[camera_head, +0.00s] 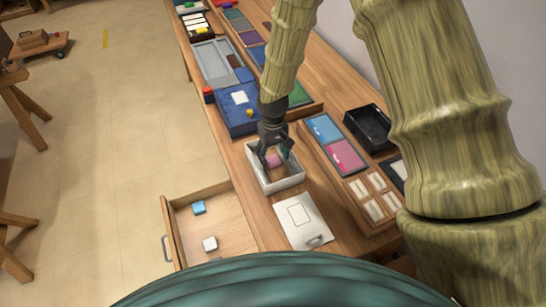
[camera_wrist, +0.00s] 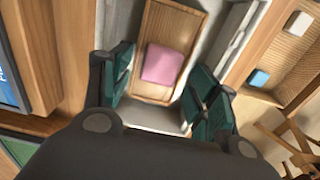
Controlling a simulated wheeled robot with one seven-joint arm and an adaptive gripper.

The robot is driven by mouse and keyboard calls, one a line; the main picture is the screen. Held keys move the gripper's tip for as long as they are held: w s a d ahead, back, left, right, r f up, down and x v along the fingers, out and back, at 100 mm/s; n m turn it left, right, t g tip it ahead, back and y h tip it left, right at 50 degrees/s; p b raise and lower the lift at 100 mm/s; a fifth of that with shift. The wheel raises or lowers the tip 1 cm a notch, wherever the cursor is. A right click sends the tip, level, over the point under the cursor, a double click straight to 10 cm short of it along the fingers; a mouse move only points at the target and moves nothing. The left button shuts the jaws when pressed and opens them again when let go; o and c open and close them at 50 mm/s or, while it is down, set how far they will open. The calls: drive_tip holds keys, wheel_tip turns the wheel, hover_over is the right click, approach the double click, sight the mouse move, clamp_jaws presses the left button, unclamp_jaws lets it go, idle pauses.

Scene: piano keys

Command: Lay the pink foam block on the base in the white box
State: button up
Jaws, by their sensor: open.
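The pink foam block (camera_wrist: 162,64) lies flat on the wooden base (camera_wrist: 150,92) inside the white box (camera_wrist: 205,20). In the head view the pink block (camera_head: 274,160) shows partly below my gripper, inside the white box (camera_head: 281,185). My gripper (camera_head: 275,153) is over the box, pointing down into it. In the wrist view its two green-padded fingers (camera_wrist: 160,85) are spread apart, one on each side of the block, with gaps between them and the block. Nothing is held.
An open drawer (camera_head: 215,225) with a blue block (camera_head: 198,207) and a white block (camera_head: 210,244) is at the lower left. A white lid-like panel (camera_head: 303,222) lies in front of the box. A blue box (camera_head: 238,112) stands behind it, and a tray with colored panels (camera_head: 335,145) is to the right.

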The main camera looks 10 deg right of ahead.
sight(273, 159)
wheel_tip(273, 159, up, 10)
drive_tip(key=b, duration=0.3)
idle(0.4)
drive_tip(key=shift+r, duration=0.15)
